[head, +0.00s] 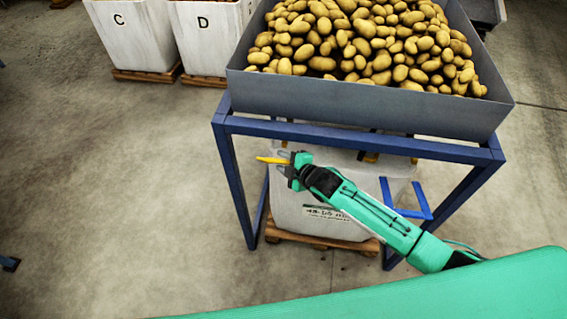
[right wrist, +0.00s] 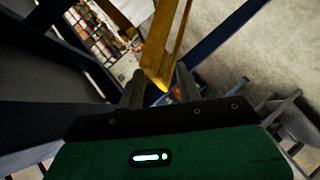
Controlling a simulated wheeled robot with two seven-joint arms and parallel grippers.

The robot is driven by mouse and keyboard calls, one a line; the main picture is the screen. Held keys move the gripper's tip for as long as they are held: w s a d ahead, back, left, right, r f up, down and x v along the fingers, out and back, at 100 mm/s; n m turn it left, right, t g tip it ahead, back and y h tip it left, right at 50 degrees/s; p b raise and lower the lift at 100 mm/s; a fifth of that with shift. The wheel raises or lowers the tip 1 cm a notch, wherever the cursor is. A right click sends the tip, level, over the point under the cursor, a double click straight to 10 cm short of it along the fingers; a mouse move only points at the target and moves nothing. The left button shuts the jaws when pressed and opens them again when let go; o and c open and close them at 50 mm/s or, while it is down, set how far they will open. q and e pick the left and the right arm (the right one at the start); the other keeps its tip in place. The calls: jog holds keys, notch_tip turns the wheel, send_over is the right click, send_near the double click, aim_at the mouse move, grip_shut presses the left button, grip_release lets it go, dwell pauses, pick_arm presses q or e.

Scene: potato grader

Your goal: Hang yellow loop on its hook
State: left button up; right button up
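The white bag (head: 315,212) stands under the hopper, partly hidden by my right arm. I cannot make out the loop's hook in either view. My left gripper is not in view.
A grey hopper full of potatoes (head: 365,45) sits on a blue frame (head: 238,185). The bag stands on a wooden pallet (head: 300,239). A blue bracket (head: 410,212) is right of my forearm. White containers C (head: 133,35) and D (head: 212,40) stand back left.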

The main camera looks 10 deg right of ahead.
jog(key=shift+s+f, duration=0.1)
jog(key=b+v, duration=0.3)
jog(key=v, duration=1)
jog(key=shift+s+r+b, duration=0.25)
jog(key=shift+b, duration=0.1)
jog(key=shift+d, duration=0.15)
